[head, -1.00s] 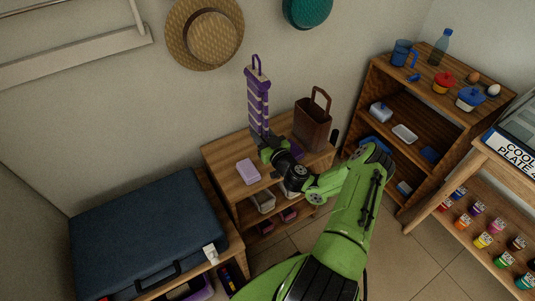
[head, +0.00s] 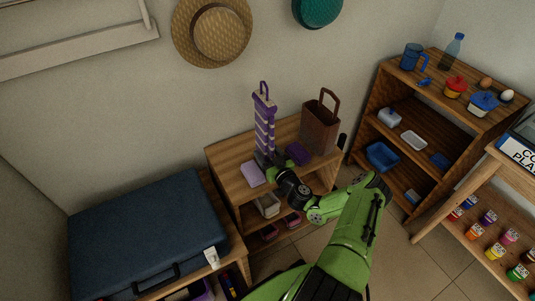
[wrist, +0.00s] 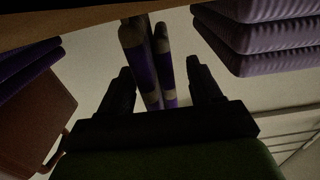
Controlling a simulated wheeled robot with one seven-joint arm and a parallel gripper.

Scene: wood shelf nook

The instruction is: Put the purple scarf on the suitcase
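The purple scarf (head: 264,125) has pale bands and a narrow loop at its top. It stands upright above the table near the wall, left of the brown bag. My gripper (head: 263,160) is at its lower end, with a finger on either side, and the scarf has moved along with it. In the wrist view the banded scarf (wrist: 150,65) shows as two parallel lengths between the fingers of my gripper (wrist: 160,75). The exact contact is dark. The blue suitcase (head: 145,230) lies flat and closed on a low wooden unit at the left.
A lilac folded cloth (head: 251,174) and a dark purple folded item (head: 297,153) lie on the wooden table (head: 228,162) near my gripper. A brown bag (head: 320,128) stands to their right. The suitcase top is clear. A loaded shelf (head: 440,120) stands at the right.

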